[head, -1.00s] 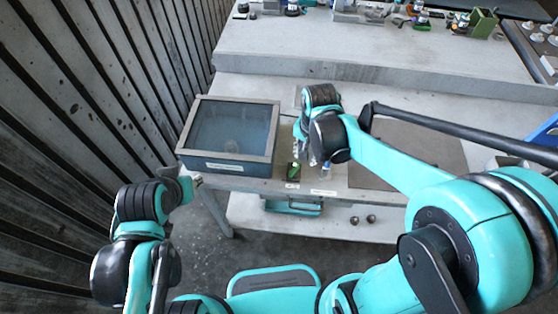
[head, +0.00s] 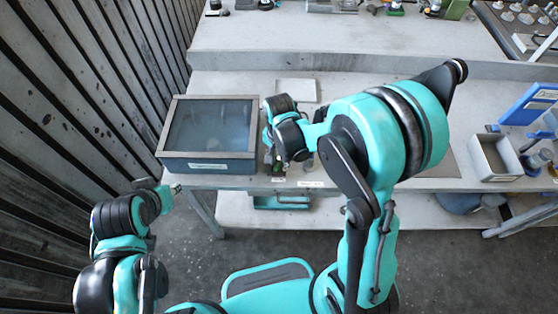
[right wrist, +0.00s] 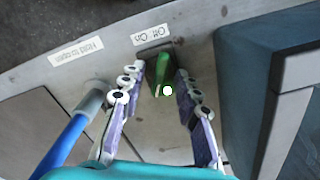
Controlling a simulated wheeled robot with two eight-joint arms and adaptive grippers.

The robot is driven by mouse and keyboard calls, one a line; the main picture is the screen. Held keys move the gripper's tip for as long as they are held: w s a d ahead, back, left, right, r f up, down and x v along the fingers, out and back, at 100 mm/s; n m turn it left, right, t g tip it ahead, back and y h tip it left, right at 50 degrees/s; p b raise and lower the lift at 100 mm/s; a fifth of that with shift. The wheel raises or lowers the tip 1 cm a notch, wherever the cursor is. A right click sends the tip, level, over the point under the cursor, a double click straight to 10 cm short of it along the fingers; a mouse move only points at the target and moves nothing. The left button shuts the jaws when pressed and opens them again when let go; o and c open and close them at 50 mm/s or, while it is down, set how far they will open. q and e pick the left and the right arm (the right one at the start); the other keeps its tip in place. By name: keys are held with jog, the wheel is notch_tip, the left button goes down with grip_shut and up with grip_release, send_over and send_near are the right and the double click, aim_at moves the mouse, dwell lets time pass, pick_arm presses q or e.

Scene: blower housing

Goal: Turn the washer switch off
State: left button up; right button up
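The washer switch is a small green lever (right wrist: 163,72) on a dark plate, beside a white "Off / On" label (right wrist: 150,35) in the right wrist view. My right gripper (right wrist: 162,82) is open, with one finger on each side of the lever. I cannot tell whether either finger touches it. In the head view the gripper hides most of the switch (head: 278,169). The washer box (head: 208,164), with a framed dark window, stands just left of it. My left gripper (head: 172,189) is apart from the table at the left; its fingers are too small to read.
A blue-handled tool (right wrist: 62,148) lies close beside my right gripper's finger. Another white label (right wrist: 76,52) is on the table edge. A grey bin (head: 496,158) and blue items stand at the far right. A plank wall (head: 60,120) runs along the left.

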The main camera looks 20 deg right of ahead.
grip_shut()
jog(key=shift+n, duration=0.3)
jog(key=n+b, duration=0.1)
jog(key=n, duration=0.4)
jog(key=shift+n, duration=0.3)
jog(key=n+b, duration=0.1)
jog(key=n, duration=0.4)
jog(key=shift+n, duration=0.3)
jog(key=shift+a, duration=0.1)
grip_release()
